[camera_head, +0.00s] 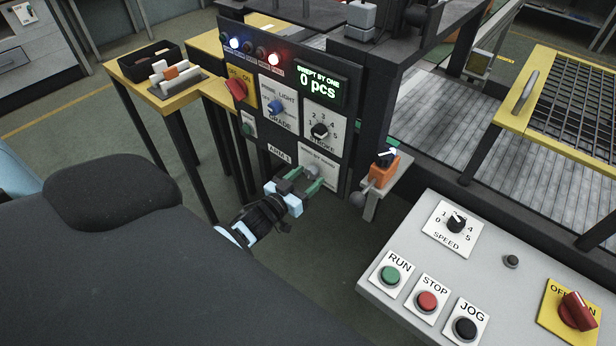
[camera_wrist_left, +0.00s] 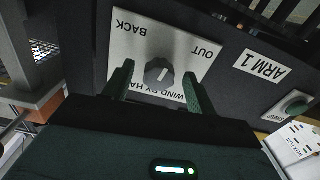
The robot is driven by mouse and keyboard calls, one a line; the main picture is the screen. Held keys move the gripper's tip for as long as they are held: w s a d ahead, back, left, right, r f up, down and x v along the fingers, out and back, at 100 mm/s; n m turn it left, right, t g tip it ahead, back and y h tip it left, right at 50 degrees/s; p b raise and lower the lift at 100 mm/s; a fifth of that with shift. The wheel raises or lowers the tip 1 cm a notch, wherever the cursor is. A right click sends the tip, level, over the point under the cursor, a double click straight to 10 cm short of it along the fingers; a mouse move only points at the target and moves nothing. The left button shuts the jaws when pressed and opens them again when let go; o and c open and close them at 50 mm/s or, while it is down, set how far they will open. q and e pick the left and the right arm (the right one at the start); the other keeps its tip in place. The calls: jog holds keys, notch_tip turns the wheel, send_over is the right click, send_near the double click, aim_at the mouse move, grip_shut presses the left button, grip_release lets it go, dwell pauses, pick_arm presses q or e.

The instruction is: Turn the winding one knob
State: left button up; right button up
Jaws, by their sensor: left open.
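The winding knob (camera_wrist_left: 159,72) is a small dark round knob with a pale pointer line, on a white plate (camera_wrist_left: 190,42) marked BACK, OUT and WIND BY HAND. In the head view the plate (camera_head: 324,161) is low on the dark upright panel, below the STROKE dial, and the knob (camera_head: 313,171) is partly hidden by my gripper. My left gripper (camera_head: 303,180) is open in front of the plate. In the left wrist view its green fingers (camera_wrist_left: 160,80) stand on either side of the knob, with gaps to both. Whether the tips touch the plate is unclear. My right gripper is not in view.
An ARM 1 label (camera_head: 280,154) is beside the plate. An orange switch block (camera_head: 383,169) sticks out right of the panel. A grey console (camera_head: 395,240) with RUN, STOP and JOG buttons stands at the lower right. The panel display (camera_head: 320,84) reads 0 pcs.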

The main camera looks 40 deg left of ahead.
pick_arm(q)
jog(key=shift+w, duration=0.4)
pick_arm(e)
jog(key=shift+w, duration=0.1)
pick_arm(q)
jog(key=c, duration=1)
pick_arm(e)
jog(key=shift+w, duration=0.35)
pick_arm(q)
jog(key=shift+m, duration=0.3)
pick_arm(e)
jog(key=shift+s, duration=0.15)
